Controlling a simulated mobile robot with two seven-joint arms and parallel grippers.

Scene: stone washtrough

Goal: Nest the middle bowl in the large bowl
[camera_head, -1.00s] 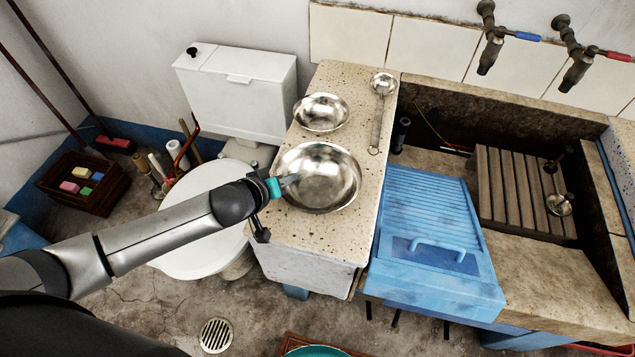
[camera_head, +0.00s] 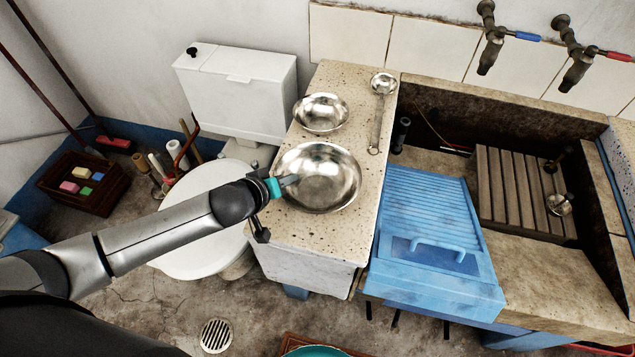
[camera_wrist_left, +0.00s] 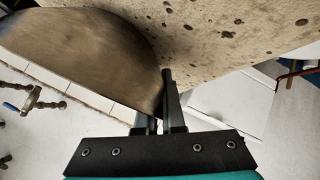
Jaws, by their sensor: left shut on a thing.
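Two shiny metal bowls stand on the speckled stone counter (camera_head: 285,232). The front bowl (camera_head: 325,180) is the larger of the two and sits upright; the back bowl (camera_head: 321,113) is smaller and apart from it. I cannot tell whether another bowl lies inside the front one. My left gripper (camera_head: 288,181) reaches in from the left and is shut on the front bowl's left rim. In the left wrist view the bowl's curved wall (camera_wrist_left: 85,45) meets the gripper's fingers (camera_wrist_left: 168,95). My right gripper is not in view.
A metal ladle (camera_head: 377,120) lies along the counter's right side. To the right are a blue washboard (camera_head: 425,215) and the stone trough with a slatted wooden board (camera_head: 515,185). A white toilet (camera_head: 195,240) stands left, below my arm. A teal basin (camera_head: 315,352) shows at the bottom edge.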

